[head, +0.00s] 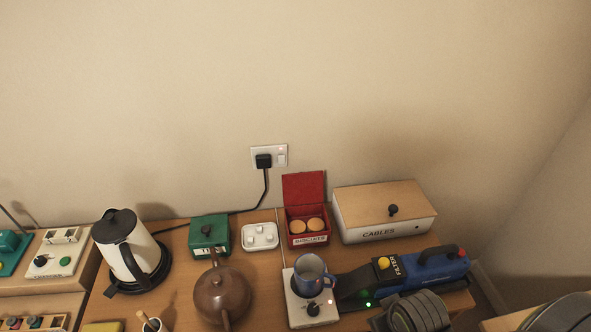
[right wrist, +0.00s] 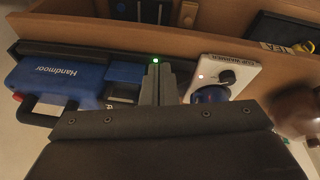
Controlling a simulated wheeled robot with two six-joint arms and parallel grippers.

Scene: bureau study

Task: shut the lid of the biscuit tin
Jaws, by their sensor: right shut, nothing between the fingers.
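The red biscuit tin (head: 308,240), labelled BISCUITS, stands near the back of the desk in the head view. Its red lid (head: 304,188) is open and stands upright at the back edge. Two round biscuits show inside. In the right wrist view my right gripper (right wrist: 168,80) is shut and empty, above the desk between the blue handheld vacuum and the cup warmer. The tin cannot be made out in the right wrist view. My left gripper is in neither view.
A white CABLES box (head: 375,232) stands right of the tin, and a white socket block (head: 259,236) left. In front are a blue mug (head: 310,268) on a cup warmer (head: 313,314) and a blue vacuum (head: 430,272). A brown teapot (head: 222,295) stands front left.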

